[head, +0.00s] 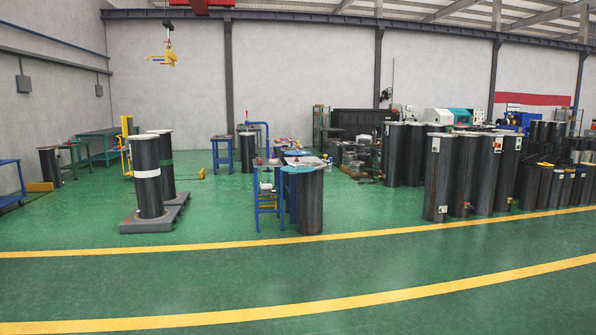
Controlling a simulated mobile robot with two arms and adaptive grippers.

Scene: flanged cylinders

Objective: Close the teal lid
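A flat teal piece (297,169) shows at the top of a dark upright cylinder (310,205) in the middle of the floor, beside a blue stand (268,205). It may be the teal lid, but it is small, and I cannot tell whether it is hinged, open or shut. A white machine with a teal part (465,116) stands far back at the right, partly hidden behind dark cylinders. Neither of my grippers is in view.
Two tall dark cylinders stand on a grey pallet (160,223) at the left. Many dark cylinders (440,180) crowd the right. A yellow hoist hook (163,55) hangs at the upper left. The green floor in front, crossed by yellow lines (300,241), is clear.

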